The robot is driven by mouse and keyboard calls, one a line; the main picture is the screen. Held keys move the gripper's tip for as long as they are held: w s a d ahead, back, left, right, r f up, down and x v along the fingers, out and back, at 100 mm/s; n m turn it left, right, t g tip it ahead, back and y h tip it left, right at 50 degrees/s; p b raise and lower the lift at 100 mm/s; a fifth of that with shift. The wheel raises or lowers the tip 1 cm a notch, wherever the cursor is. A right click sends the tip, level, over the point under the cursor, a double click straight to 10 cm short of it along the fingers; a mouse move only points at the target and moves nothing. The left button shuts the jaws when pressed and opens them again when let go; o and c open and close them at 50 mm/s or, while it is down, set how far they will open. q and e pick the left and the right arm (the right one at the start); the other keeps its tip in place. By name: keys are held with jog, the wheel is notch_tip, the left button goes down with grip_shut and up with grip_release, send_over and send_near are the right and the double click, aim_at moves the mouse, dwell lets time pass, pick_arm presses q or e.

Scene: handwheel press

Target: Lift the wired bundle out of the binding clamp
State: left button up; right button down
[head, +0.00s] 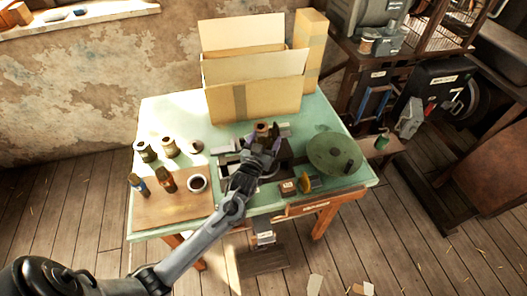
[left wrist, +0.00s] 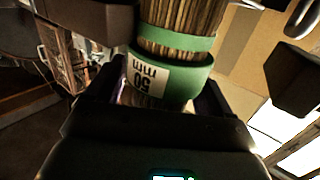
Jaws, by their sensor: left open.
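The bundle (left wrist: 185,18) of thin brown sticks shows large in the left wrist view, with a green band around it and a green collar (left wrist: 170,78) marked "50 mm" near its end. My left gripper (left wrist: 160,100) is open, with its dark fingers on either side of the collar; I cannot tell whether they touch it. In the head view my left gripper (head: 264,150) is over the dark clamp area on the table and hides most of it. A small brown end (head: 262,128), perhaps the bundle, shows just beyond it. A green handwheel (head: 334,153) is at the right.
The green table (head: 160,110) carries jars (head: 146,151), bottles and a dark-filled cup (head: 197,183) on the left. A cardboard box (head: 255,85) stands at the back. Small blocks (head: 288,188) lie near the front right. In the wrist view, a dark block (left wrist: 298,78) is close on the right.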

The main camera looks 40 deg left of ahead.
pick_arm(q)
jog(key=shift+w, duration=0.1)
jog(key=c, duration=1.1)
